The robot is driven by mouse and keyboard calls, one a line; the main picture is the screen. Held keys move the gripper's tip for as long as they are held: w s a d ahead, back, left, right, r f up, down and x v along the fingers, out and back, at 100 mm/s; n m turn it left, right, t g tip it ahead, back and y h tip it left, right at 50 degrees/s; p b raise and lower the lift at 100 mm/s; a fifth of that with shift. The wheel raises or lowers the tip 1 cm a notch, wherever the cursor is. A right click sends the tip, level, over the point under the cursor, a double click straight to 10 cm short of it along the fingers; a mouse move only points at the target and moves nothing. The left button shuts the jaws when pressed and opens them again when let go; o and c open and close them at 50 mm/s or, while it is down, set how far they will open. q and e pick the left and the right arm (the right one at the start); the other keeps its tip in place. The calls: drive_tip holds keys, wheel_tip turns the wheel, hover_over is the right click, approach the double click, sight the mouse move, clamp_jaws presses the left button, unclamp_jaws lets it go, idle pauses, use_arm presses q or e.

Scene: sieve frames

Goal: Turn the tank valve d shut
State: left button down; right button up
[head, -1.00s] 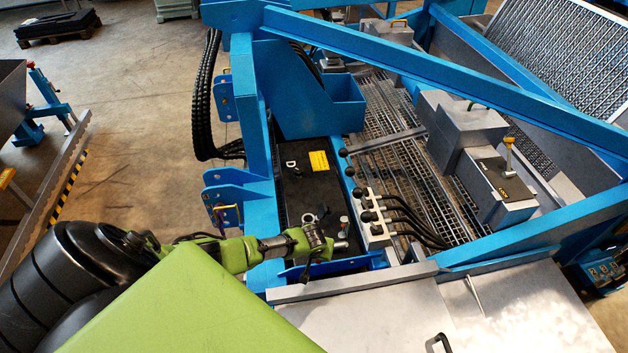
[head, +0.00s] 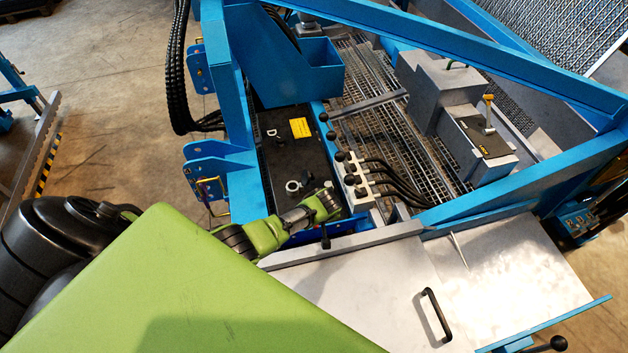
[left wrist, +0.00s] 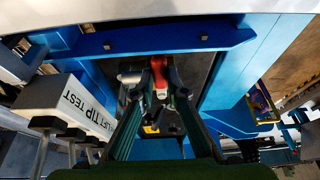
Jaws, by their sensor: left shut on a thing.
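The black tank (head: 281,158) carries a letter D and a yellow label, left of the row of levers in the head view. My left gripper (head: 332,200) reaches over the tank's near right corner and covers the valve there. In the left wrist view my left gripper (left wrist: 160,92) has its fingers on either side of the red handle (left wrist: 158,68) of the tank valve d, and is shut on it. A pale fitting shows just below the red handle. How far the valve is turned cannot be told. My right gripper is not in view.
A valve block (head: 352,178) with black-knobbed levers and hoses stands right beside the gripper. Blue frame beams (head: 470,65) surround the tank. A grey metal cover (head: 385,290) with a black handle lies in front. A lettered panel (left wrist: 75,102) is close at left in the wrist view.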

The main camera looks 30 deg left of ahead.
use_arm(q)
drive_tip(key=c, duration=2)
unclamp_jaws()
drive_tip(key=shift+w, duration=0.1)
drive_tip(key=shift+r, duration=0.1)
drive_tip(key=v, duration=1.1)
drive_tip(key=shift+s+r, duration=0.25)
drive_tip(key=shift+r, duration=0.1)
drive_tip(key=shift+d+f, duration=0.1)
